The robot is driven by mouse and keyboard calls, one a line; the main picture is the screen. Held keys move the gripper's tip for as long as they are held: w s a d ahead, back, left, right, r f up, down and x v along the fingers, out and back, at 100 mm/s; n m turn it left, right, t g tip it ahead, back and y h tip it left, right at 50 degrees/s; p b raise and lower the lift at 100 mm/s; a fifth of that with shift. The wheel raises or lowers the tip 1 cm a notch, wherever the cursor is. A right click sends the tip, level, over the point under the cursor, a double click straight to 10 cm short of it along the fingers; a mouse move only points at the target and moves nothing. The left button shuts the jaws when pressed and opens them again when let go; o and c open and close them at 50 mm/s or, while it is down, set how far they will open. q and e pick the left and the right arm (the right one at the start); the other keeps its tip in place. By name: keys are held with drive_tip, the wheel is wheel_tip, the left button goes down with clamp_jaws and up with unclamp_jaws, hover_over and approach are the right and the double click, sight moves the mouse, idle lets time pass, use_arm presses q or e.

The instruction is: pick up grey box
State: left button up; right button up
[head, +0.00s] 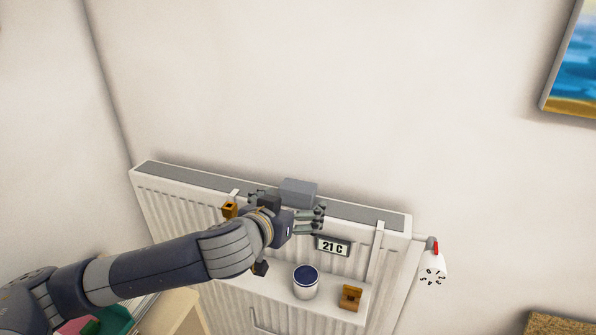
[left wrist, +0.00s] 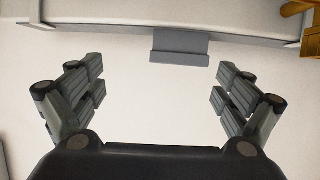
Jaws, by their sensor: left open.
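The grey box (head: 299,190) sits on top of the white radiator (head: 160,205), near the middle of its grey top grille. My left gripper (head: 289,207) is open and empty, just in front of the box, with its fingers spread. The box also shows in the left wrist view (left wrist: 180,44), beyond the fingertips and a little right of centre between the open fingers (left wrist: 160,70). A gap shows between fingers and box there. The lower part of the box is partly hidden by the gripper in the head view. My right gripper is not in view.
A white shelf hangs on the radiator's front, with a white-and-blue cup (head: 306,283) and an orange-brown block (head: 350,297). A "21 C" display (head: 332,246) and a dial valve (head: 432,270) are at right. The wall stands close behind the box.

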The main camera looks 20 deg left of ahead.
sight(295, 193)
use_arm(q)
drive_tip(key=shift+n+y, duration=0.3)
drive_tip(key=shift+y, duration=0.2)
drive_tip(key=w, duration=0.1)
drive_tip(key=w+a+p, duration=0.1)
drive_tip(key=w, duration=0.1)
drive_tip(key=w+a+p, duration=0.1)
drive_tip(key=w, duration=0.1)
drive_tip(key=shift+w+f, duration=0.2)
drive_tip(key=shift+f, duration=0.15)
drive_tip(key=shift+w+f+p, duration=0.25)
drive_tip(key=shift+w+p, duration=0.25)
drive_tip(key=shift+w, duration=0.15)
drive_tip(key=shift+f+p+x, duration=0.15)
drive_tip(key=shift+p+x, duration=0.2)
drive_tip(key=shift+x, duration=0.65)
drive_tip(key=shift+f+p+x, duration=0.15)
drive_tip(key=shift+p+x, duration=0.2)
drive_tip(key=shift+x, duration=0.65)
drive_tip(key=shift+s, duration=0.15)
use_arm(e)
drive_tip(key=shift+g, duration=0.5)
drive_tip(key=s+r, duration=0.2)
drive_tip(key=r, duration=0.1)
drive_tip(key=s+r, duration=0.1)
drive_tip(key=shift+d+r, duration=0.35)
use_arm(q)
drive_tip(key=shift+c, duration=0.3)
drive_tip(key=c, duration=1.1)
